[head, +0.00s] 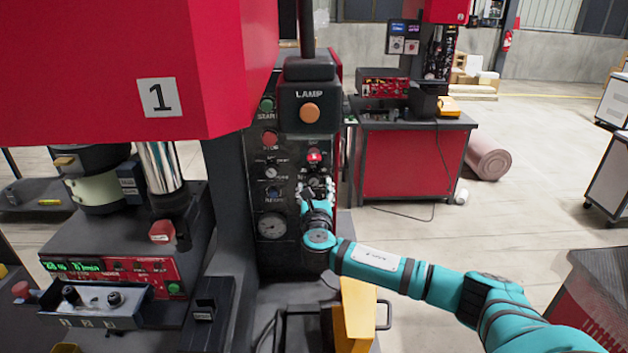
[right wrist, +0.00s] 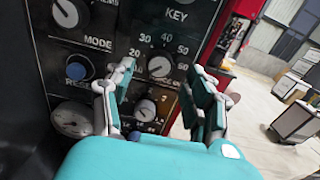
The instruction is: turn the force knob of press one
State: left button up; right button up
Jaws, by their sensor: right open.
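Press one is the large red and dark machine with a "1" plate (head: 156,97). Its black control panel (head: 257,190) carries buttons, knobs and a gauge. My right gripper (head: 317,192) is at the lower right of the panel, hiding part of it. In the right wrist view my right gripper (right wrist: 160,92) is open, fingers spread and empty. A dial knob (right wrist: 160,66) with a numbered scale shows just beyond the fingertips. A second, smaller dial knob (right wrist: 146,109) shows lower, between the fingers. The labels under both are too small to read, so I cannot tell which is the force knob.
A blue button (right wrist: 80,68), a mode knob (right wrist: 68,12) and a gauge (right wrist: 72,119) lie left of my fingers. An orange lamp button (head: 309,113) is above. A yellow block (head: 355,314) stands below my arm. Open floor lies to the right.

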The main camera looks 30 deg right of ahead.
aim_at(314, 180)
jog(key=shift+x, duration=1.4)
jog(key=shift+c, duration=0.3)
grip_shut()
jog(key=shift+a+f, duration=0.1)
